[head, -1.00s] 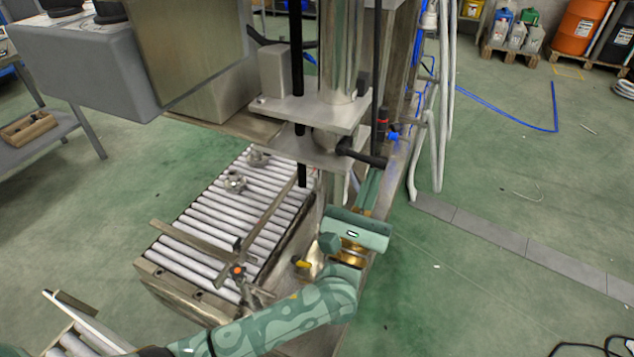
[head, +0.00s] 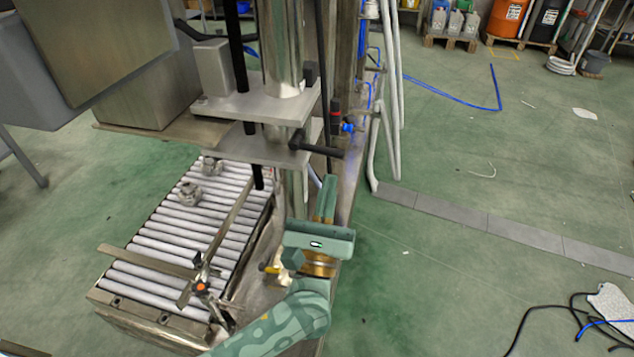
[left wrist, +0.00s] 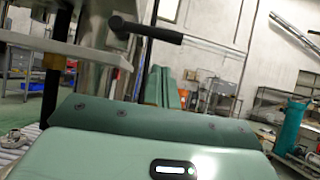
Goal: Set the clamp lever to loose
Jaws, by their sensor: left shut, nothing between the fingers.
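The clamp lever (head: 318,148) is a black bar handle sticking out to the right from the clamp plate on the steel column. In the left wrist view the lever (left wrist: 147,30) runs roughly level, pointing right, above my fingers. My left gripper (head: 328,188) is green, shut and empty. Its fingers point up and stand just below the lever's free end in the head view, with a small gap in the picture. My right gripper is not in view.
A roller conveyor (head: 195,222) with metal fittings lies left of my arm. The clamp plates (head: 250,110) and a black rod (head: 244,70) stand above it.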

